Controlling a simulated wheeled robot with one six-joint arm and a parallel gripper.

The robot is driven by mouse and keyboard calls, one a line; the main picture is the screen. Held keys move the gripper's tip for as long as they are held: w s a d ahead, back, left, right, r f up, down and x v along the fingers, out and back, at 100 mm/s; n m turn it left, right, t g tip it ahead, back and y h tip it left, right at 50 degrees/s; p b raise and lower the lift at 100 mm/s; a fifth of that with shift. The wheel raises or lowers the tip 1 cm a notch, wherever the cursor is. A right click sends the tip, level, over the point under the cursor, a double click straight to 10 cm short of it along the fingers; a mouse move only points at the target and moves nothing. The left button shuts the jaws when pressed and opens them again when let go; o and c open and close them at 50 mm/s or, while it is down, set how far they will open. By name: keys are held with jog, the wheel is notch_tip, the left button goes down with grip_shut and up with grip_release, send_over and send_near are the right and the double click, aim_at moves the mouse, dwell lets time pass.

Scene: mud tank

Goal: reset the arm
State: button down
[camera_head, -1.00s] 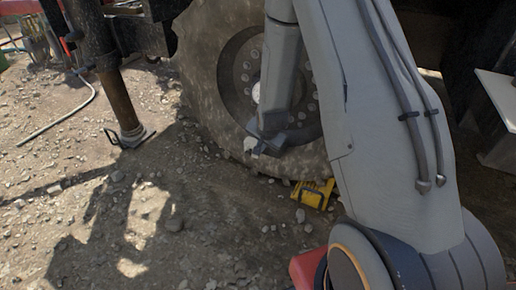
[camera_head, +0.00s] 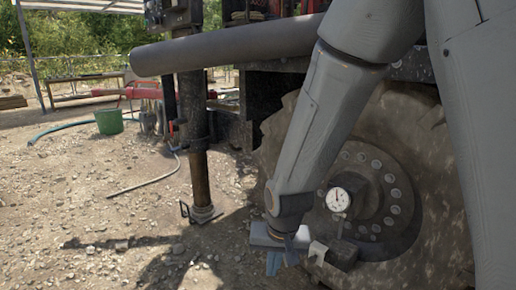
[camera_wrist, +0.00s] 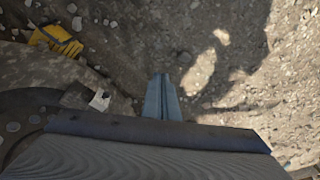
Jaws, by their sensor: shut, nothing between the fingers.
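My gripper (camera_head: 274,262) hangs at the end of my grey arm, in front of the big wheel in the head view. In the wrist view my gripper (camera_wrist: 162,97) points down toward the dirt ground, its two grey fingers pressed together with nothing between them. My arm is bent, with its upper links filling the right of the head view. The ground lies some way below the fingertips.
A large muddy wheel (camera_head: 420,225) with a white gauge (camera_head: 338,199) stands close beside my gripper. A metal post (camera_head: 196,145) stands to the left. A yellow thing (camera_wrist: 57,40) lies by the tyre. A green bucket (camera_head: 109,121) stands farther back. Open gravel lies at left.

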jog(key=s+a+r+n+g, duration=0.1)
jog(key=s+a+r+n, duration=0.2)
jog(key=s, duration=0.6)
jog(key=s+a+r+n+g, duration=0.15)
jog(key=s+r+n, duration=0.25)
jog(key=s, duration=0.5)
jog(key=d+r+m+p, duration=0.3)
jog(key=d+r+p, duration=0.7)
jog(key=r+p, duration=0.3)
jog(key=d+r+m+h+p, duration=0.1)
jog(key=d+r+m+p, duration=0.2)
jog(key=d+r+p, duration=0.7)
notch_tip(320, 180, up, 3)
jog(key=p, duration=0.4)
jog(key=shift+s+m, duration=0.3)
jog(key=shift+s, duration=0.1)
